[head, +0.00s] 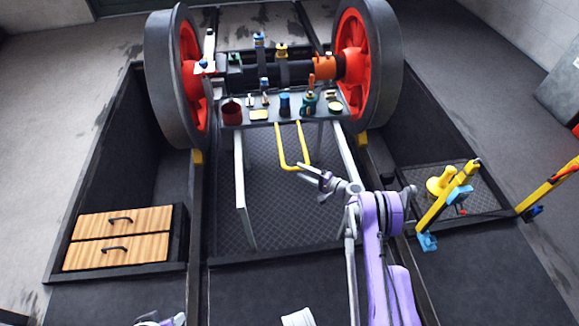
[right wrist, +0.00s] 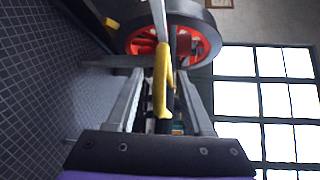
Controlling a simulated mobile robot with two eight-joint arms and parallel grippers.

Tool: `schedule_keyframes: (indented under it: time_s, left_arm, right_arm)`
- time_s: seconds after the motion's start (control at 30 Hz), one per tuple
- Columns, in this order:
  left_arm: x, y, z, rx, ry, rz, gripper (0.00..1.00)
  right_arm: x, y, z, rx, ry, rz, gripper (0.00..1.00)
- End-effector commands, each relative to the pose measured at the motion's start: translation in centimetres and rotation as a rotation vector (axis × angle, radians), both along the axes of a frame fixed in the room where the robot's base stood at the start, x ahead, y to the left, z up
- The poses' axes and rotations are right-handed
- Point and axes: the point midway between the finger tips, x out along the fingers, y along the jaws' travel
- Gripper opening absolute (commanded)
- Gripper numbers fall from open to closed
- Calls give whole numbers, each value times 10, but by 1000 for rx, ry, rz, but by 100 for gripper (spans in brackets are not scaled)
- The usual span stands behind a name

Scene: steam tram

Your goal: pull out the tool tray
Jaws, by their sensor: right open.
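The tool tray (head: 258,119) is a grey shelf on long legs or rails between the two big wheels, with several small tools and pots on it. Its yellow U-shaped handle (head: 281,148) hangs from the front edge. My right gripper (head: 312,174) is open at the lower right end of the handle. In the right wrist view the yellow handle (right wrist: 161,84) runs between the two open grey fingers, and I cannot tell whether either touches it. My left gripper is not clearly seen; only a bit of purple and grey shows at the bottom edge.
Red-spoked wheels (head: 366,45) flank the tray. A wooden drawer unit (head: 118,237) stands in the pit at left. Yellow bars (head: 447,197) with blue parts and a yellow object (head: 438,184) are at right. The pit floor (head: 290,215) below the handle is clear.

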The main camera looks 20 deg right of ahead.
Motion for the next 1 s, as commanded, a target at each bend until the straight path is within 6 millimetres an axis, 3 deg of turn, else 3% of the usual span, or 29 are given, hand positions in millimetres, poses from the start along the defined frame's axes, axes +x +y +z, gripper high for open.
schedule_keyframes:
  time_s: [0.3,0.73,1.0]
  left_arm:
    - [1,0,-9,0,3,0,50]
    - [1,0,-10,0,3,0,50]
    - [1,0,-10,0,3,0,50]
  right_arm:
    - [44,27,-8,0,1,1,52]
    - [53,32,-8,-2,0,-1,52]
    - [52,32,-9,-3,1,1,3]
